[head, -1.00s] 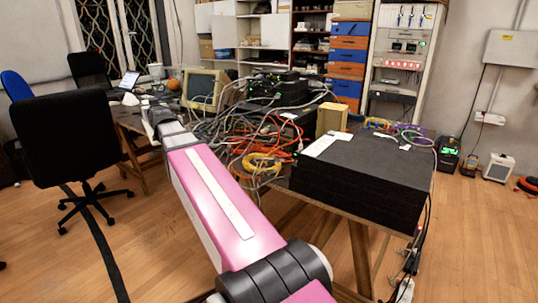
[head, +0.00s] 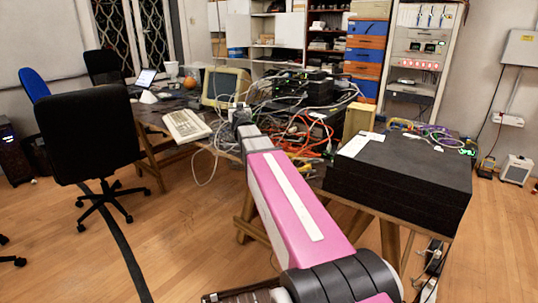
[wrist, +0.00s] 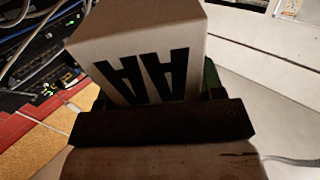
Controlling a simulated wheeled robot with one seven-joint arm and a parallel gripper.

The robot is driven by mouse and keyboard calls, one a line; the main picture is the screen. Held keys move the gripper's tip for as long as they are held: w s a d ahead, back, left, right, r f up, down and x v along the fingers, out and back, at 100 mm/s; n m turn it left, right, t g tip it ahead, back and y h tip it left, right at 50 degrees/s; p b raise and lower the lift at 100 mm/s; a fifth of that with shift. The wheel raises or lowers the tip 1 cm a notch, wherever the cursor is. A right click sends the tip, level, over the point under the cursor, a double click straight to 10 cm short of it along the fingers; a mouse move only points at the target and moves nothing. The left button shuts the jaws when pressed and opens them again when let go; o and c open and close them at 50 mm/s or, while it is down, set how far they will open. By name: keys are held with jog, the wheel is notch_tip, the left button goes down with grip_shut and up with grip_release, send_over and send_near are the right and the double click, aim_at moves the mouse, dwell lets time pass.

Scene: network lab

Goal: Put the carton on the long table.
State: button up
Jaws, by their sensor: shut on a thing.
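The carton (wrist: 145,50) is a pale box with large black letters, seen close up in the wrist view. My gripper (wrist: 160,118) is shut on it. In the head view my gripper (head: 243,118) is at the far end of my pink arm, over or near the cluttered table; the carton cannot be made out there. The long table (head: 150,120) runs from the laptop at the left toward the black slabs at the right. Its middle is partly hidden by my arm.
A beige keyboard (head: 187,125), an old monitor (head: 225,87) and tangled cables (head: 300,130) crowd the table. A thick black stack (head: 400,175) and a tan box (head: 358,120) are at the right. A black office chair (head: 85,135) stands at the left on open floor.

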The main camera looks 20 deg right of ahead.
jog(key=shift+w+d+f+m+h, duration=0.3)
jog(key=shift+w+d+f+h, duration=0.1)
jog(key=shift+f+h, duration=0.15)
jog(key=w+d+f+m+g+h, duration=0.2)
jog(key=w+d+m+g+h, duration=0.2)
jog(key=d+m+g+h, duration=0.55)
jog(key=shift+s+a+f+n+t+h, duration=0.2)
jog(key=shift+s+a+f+t, duration=0.35)
jog(key=shift+a+f, duration=1.3)
jog(key=shift+s+a+f+n+t+h, duration=0.2)
jog(key=shift+s+a+f, duration=0.7)
jog(key=shift+a+f, duration=0.95)
jog(key=shift+s+a+f+n+t+h, duration=0.2)
jog(key=shift+s+a+f+t, duration=0.35)
jog(key=shift+a+f, duration=1.25)
jog(key=shift+s+f, duration=0.1)
jog(key=shift+s, duration=0.05)
jog(key=o, duration=1)
jog(key=shift+o, duration=0.2)
